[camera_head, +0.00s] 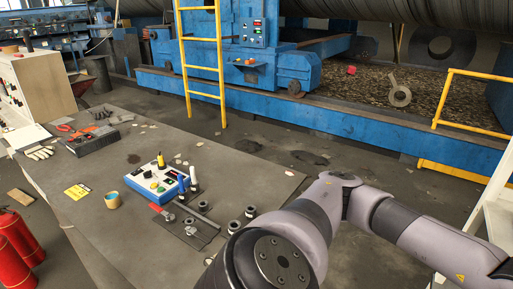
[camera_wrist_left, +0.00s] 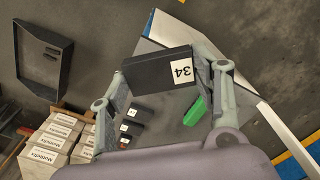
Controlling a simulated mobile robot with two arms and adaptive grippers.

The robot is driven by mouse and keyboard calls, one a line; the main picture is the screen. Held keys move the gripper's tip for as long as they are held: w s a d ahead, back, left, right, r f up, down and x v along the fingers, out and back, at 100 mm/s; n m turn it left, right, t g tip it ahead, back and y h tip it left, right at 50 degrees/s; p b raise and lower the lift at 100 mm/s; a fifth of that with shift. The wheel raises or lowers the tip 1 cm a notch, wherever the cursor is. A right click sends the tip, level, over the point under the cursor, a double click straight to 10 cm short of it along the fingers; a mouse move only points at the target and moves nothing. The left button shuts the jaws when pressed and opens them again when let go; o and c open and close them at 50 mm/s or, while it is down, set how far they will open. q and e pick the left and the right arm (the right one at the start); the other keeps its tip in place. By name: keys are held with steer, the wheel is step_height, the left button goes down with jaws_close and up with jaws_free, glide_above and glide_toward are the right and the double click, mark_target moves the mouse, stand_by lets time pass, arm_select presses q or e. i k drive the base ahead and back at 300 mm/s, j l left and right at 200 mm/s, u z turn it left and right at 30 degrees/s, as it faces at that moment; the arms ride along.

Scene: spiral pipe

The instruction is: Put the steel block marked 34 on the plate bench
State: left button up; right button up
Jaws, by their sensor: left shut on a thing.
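The steel block marked 34 (camera_wrist_left: 152,72) is a dark block with a white label, seen close up in the left wrist view. My left gripper (camera_wrist_left: 170,75) is shut on it, with one finger at each end. Below it is a dark grey surface (camera_wrist_left: 172,108) with a pale edge; I cannot tell whether the block touches it. A long grey-topped bench (camera_head: 125,225) stands in the head view; I cannot tell whether it is the plate bench. The left gripper and the block are not in the head view, and my right gripper is in neither view.
Smaller labelled dark blocks (camera_wrist_left: 131,127) and a green object (camera_wrist_left: 195,111) lie below the held block. Stacked cartons (camera_wrist_left: 52,140) and a dark tray (camera_wrist_left: 43,60) are at the left. The bench bears a blue control box (camera_head: 158,183); a yellow ladder (camera_head: 203,60) stands behind.

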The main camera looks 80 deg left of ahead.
mark_target(130, 216)
steer(key=u, duration=3.35)
steer(key=i+l+u, duration=0.25)
steer(key=i+l, duration=0.3)
steer(key=i+l+u, duration=0.2)
steer(key=i+l, duration=0.35)
steer(key=l, duration=0.15)
